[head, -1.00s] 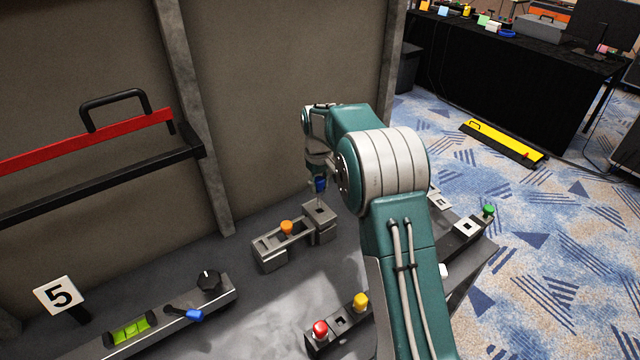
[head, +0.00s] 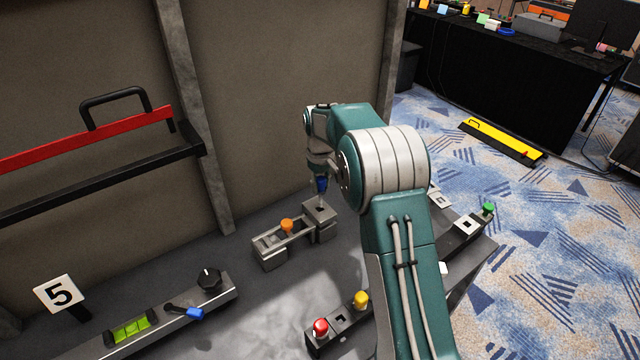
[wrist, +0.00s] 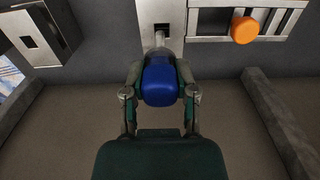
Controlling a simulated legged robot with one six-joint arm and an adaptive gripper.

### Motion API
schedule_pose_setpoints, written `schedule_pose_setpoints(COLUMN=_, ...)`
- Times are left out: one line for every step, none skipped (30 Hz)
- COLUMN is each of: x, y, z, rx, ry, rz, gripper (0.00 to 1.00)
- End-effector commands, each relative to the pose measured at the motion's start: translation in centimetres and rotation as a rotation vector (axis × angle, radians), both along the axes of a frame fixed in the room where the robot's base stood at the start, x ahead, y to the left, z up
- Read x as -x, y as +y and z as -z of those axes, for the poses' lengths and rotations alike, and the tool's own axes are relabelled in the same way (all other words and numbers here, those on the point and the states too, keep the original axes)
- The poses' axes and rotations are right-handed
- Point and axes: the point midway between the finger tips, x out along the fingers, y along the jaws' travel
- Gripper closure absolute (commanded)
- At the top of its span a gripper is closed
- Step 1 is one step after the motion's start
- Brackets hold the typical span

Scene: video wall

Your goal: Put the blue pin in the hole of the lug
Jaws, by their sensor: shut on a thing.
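The blue pin (head: 321,184) is held in my gripper (head: 320,178), upright or nearly so, in the head view. My gripper also shows in the wrist view (wrist: 160,88), with its fingers shut on either side of the blue pin head (wrist: 160,82). The grey lug (head: 326,229) stands below the pin, with a dark square hole in its top. In the wrist view the lug (wrist: 174,14) lies just beyond the pin, and its hole (wrist: 161,29) is partly hidden by the pin's metal shank. I cannot tell whether the shank's tip is inside the hole.
An orange knob (head: 287,227) on a slotted bracket stands just left of the lug. A dark panel wall (head: 285,100) rises behind. Red (head: 320,328) and yellow (head: 361,300) buttons are in front. A rail with a black knob (head: 209,278) is at front left.

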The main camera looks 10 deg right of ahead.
Motion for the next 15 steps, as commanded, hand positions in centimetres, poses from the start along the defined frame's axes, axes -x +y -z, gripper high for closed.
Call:
schedule_pose_setpoints(x=-0.01, y=-0.01, z=-0.02, rx=0.0, ry=0.0, rz=0.0, gripper=1.0)
schedule_pose_setpoints(x=-0.01, y=0.0, z=-0.02, rx=0.0, ry=0.0, rz=0.0, gripper=1.0)
schedule_pose_setpoints(x=-0.01, y=0.0, z=0.01, rx=0.0, ry=0.0, rz=0.0, gripper=1.0)
schedule_pose_setpoints(x=-0.01, y=0.01, z=0.04, rx=0.0, ry=0.0, rz=0.0, gripper=1.0)
schedule_pose_setpoints(x=-0.01, y=0.01, z=0.08, rx=0.0, ry=0.0, rz=0.0, gripper=1.0)
schedule_pose_setpoints(x=-0.01, y=0.03, z=0.17, rx=0.0, ry=0.0, rz=0.0, gripper=1.0)
schedule_pose_setpoints(x=0.0, y=0.04, z=0.24, rx=0.0, ry=0.0, rz=0.0, gripper=1.0)
schedule_pose_setpoints(x=0.0, y=0.06, z=0.32, rx=0.0, ry=0.0, rz=0.0, gripper=1.0)
schedule_pose_setpoints(x=0.0, y=0.08, z=0.43, rx=0.0, ry=0.0, rz=0.0, gripper=1.0)
schedule_pose_setpoints(x=0.0, y=0.1, z=0.51, rx=0.0, ry=0.001, rz=0.0, gripper=1.0)
schedule_pose_setpoints(x=0.01, y=0.11, z=0.59, rx=0.0, ry=0.001, rz=0.0, gripper=1.0)
schedule_pose_setpoints(x=0.01, y=0.13, z=0.69, rx=0.0, ry=0.001, rz=0.0, gripper=1.0)
schedule_pose_setpoints(x=0.02, y=0.14, z=0.77, rx=0.0, ry=0.001, rz=0.0, gripper=1.0)
schedule_pose_setpoints(x=0.02, y=0.16, z=0.85, rx=0.0, ry=0.001, rz=0.0, gripper=1.0)
schedule_pose_setpoints(x=0.02, y=0.17, z=0.95, rx=-0.001, ry=0.001, rz=0.0, gripper=1.0)
